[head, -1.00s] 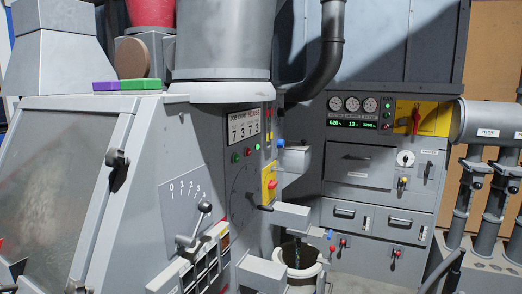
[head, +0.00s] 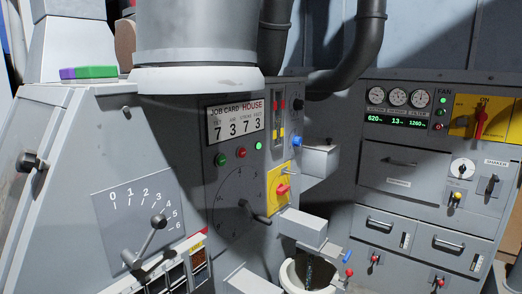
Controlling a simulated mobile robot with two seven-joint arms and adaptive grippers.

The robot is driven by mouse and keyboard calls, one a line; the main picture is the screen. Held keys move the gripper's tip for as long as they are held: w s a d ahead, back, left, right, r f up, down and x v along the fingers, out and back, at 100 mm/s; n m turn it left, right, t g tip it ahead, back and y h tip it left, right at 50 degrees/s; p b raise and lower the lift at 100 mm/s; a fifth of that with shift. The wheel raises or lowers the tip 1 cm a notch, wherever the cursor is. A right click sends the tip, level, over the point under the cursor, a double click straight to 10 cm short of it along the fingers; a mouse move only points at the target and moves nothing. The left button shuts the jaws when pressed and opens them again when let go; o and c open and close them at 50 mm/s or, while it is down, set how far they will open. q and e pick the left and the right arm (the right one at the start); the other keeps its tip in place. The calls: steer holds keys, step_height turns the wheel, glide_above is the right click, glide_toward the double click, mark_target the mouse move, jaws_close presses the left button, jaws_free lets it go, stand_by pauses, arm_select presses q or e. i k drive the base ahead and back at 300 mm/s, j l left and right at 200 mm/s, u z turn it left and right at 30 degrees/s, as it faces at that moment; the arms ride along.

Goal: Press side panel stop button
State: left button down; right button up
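The side panel (head: 225,180) is the dark grey face in the middle of the head view. A red button (head: 282,190) stands out from a yellow plate (head: 271,177) near its right edge, above a grey box. A smaller round red button (head: 241,152) sits between two green ones (head: 220,159) under the job card display (head: 235,121). I cannot read labels at these buttons. Nothing is touching either red button. Neither of my grippers shows in the head view.
A lever with a numbered scale (head: 138,203) is on the left cabinet. Grey boxes (head: 302,227) jut out below the yellow plate, beside a pale round bin (head: 308,276). A gauge panel with a red switch (head: 480,122) on yellow stands at the right.

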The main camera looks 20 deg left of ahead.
mark_target(243, 151)
steer(key=i+l, duration=0.35)
steer(key=i+l+u, duration=0.1)
steer(key=i+l, duration=0.25)
steer(key=l, duration=0.2)
